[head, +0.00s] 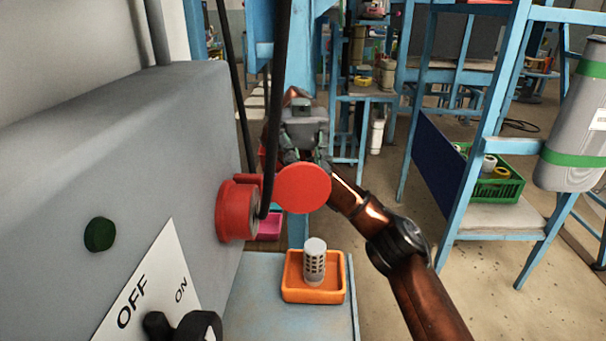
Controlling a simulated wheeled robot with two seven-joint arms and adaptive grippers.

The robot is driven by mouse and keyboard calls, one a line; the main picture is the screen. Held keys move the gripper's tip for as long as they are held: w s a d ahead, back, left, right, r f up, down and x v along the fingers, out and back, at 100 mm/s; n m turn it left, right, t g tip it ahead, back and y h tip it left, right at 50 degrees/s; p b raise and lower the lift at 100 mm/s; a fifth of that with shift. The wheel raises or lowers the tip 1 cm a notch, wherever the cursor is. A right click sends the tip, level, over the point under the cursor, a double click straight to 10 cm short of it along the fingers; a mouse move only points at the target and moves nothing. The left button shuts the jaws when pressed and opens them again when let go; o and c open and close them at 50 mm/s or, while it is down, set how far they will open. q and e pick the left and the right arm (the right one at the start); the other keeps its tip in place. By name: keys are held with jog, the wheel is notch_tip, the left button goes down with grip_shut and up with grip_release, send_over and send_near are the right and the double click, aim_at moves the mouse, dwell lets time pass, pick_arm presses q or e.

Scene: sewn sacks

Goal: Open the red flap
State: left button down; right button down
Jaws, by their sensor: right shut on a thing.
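The red flap (303,188) is a round disc facing me, to the right of the red round housing (236,212) on the grey cabinet. The flap stands swung out from the housing. A black cable hangs down in front of the gap between them, so the hinge is partly hidden. My right gripper (305,158) is at the flap's upper edge, shut on it. The fingertips are partly hidden by the disc. My left gripper is not in view.
The grey cabinet (130,150) fills the left, with a green button (100,234) and a black ON/OFF knob (184,327). Below the flap, an orange tray (313,295) holds a grey perforated cylinder (315,262) on a blue bench. Blue shelving stands at right.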

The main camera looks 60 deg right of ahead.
dwell(0.3)
jog(key=c, duration=1.8)
grip_release()
jog(key=shift+c, duration=0.2)
jog(key=shift+c, duration=0.2)
